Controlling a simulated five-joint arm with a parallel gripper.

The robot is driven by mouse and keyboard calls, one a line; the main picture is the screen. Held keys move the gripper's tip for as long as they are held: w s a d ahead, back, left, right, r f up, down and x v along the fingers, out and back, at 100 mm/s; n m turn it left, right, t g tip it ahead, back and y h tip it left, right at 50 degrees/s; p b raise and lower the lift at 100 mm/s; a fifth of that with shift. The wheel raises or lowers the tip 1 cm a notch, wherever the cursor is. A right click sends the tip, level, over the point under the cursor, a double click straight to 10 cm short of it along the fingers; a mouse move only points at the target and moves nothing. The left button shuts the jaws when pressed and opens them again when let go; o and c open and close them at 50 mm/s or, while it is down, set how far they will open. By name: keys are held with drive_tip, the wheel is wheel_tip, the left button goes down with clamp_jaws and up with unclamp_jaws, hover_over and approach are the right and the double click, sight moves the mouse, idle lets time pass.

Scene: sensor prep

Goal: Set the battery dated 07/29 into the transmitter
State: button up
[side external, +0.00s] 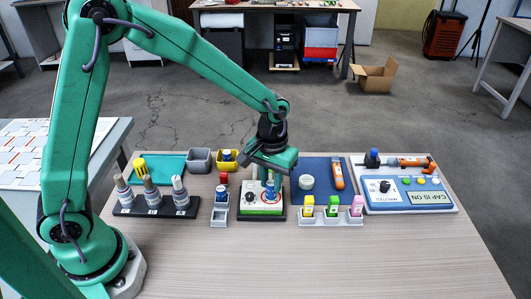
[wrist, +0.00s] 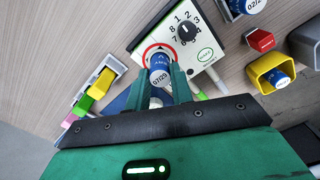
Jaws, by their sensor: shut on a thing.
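The battery dated 07/29 (wrist: 160,77) is blue and white and stands between the fingers of my gripper (wrist: 161,88), which is shut on it. Its far end overlaps the red-ringed socket of the transmitter (wrist: 205,57), a white box with a numbered dial. I cannot tell how deep it sits in the socket. In the side view my gripper (side external: 266,185) points down over the transmitter (side external: 262,208), and the blue battery (side external: 270,189) shows at the fingers. Another battery, its date partly cut off as 02/2 (wrist: 255,6), is in a pale holder.
A yellow bin (side external: 227,167) holding a blue-topped battery, a grey bin (side external: 199,160) and a red block (side external: 223,177) stand near the transmitter. A rack of bottles (side external: 155,207) is at left, coloured blocks in pale holders (side external: 332,217) at right.

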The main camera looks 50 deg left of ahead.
drive_tip(key=shift+f, duration=0.6)
idle(0.7)
idle(0.3)
drive_tip(key=o, duration=1.1)
drive_tip(key=shift+r, duration=0.75)
drive_tip(key=shift+r, duration=2.9)
drive_tip(key=shift+r, duration=0.1)
